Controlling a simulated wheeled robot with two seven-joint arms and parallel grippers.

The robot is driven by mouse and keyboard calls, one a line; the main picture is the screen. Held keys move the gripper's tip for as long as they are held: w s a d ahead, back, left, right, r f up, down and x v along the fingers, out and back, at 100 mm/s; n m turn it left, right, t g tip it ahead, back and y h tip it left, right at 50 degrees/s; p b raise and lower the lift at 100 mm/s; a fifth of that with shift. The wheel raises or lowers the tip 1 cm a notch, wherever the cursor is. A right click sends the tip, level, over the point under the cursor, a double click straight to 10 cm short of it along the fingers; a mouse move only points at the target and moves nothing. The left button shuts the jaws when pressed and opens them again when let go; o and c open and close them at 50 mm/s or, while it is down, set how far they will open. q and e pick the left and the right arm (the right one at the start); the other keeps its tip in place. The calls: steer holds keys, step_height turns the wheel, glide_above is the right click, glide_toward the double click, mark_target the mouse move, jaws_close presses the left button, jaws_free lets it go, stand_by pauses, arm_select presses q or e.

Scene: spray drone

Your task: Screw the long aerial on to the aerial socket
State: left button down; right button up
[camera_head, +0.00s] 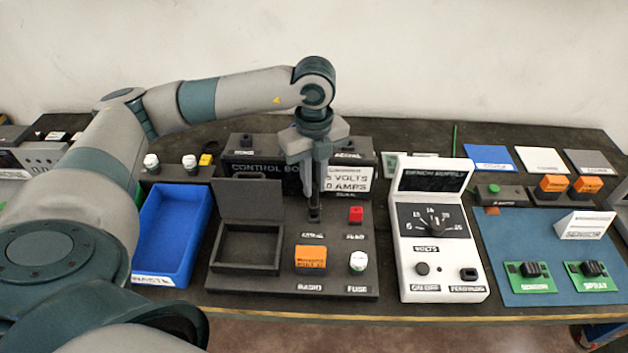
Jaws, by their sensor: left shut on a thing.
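My left gripper (314,205) points straight down over the black control board. It is shut on a thin dark piece, which I take to be the long aerial; the fingers hide most of it. Just below the fingertips is the small dark aerial socket (314,217), behind a white label on the board. The fingertips look very close to the socket. I cannot tell whether the aerial touches it or is seated in it. My right gripper is not in view.
Around the socket stand a red block (355,214), an orange radio block (310,258), a white fuse (358,262) and an open black compartment (281,250). A blue tray (143,265) is left, a bench supply (456,290) right. A thin green rod (454,140) stands behind.

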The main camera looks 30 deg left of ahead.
arm_select(q)
steer(key=shift+f+b, duration=0.8)
steer(key=shift+f, duration=0.1)
steer(key=c, duration=1.6)
jaws_free()
steer(key=shift+r, duration=0.15)
